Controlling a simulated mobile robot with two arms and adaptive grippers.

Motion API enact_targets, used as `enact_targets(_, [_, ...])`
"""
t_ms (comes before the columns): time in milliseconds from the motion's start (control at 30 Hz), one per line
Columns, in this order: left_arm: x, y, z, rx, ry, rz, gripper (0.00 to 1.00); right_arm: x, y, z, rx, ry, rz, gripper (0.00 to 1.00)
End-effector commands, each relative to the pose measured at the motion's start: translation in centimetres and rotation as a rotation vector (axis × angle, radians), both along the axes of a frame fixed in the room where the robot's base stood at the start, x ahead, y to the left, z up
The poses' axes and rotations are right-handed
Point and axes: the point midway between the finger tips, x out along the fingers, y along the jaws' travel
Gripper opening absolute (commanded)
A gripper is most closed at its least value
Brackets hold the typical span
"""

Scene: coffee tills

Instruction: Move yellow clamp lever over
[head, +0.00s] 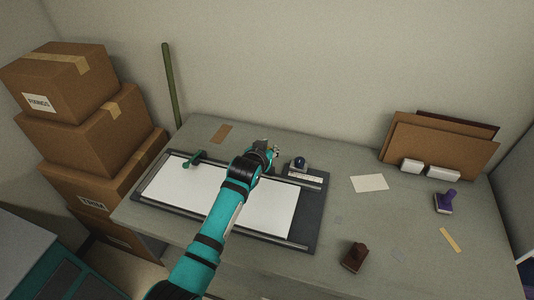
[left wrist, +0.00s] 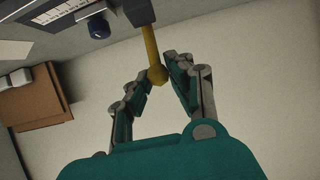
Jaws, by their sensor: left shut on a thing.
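A white sheet (head: 270,208) lies on the board. A teal handle (head: 190,162) stands at the board's back left. My right gripper is not in view.
A blue knob (head: 299,162) stands just right of my left gripper. A brown stamp (head: 354,257), a purple stamp (head: 446,202) and a white card (head: 369,183) lie to the right. Brown panels (head: 440,147) lean at the back right. Stacked boxes (head: 85,140) stand left of the table.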

Motion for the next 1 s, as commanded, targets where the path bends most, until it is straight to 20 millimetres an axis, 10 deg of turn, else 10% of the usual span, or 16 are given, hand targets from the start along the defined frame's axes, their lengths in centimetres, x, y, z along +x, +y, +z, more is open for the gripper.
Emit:
enact_targets(867, [2.0, -0.6, 0.5, -0.001, -0.006, 0.000, 0.00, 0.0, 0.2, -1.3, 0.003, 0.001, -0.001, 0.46])
enact_targets(900, [2.0, -0.6, 0.5, -0.001, -0.006, 0.000, 0.22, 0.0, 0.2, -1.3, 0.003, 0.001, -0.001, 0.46])
enact_targets(1000, [1.9, -0.6, 0.4, -0.001, -0.004, 0.000, 0.35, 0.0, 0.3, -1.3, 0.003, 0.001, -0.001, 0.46])
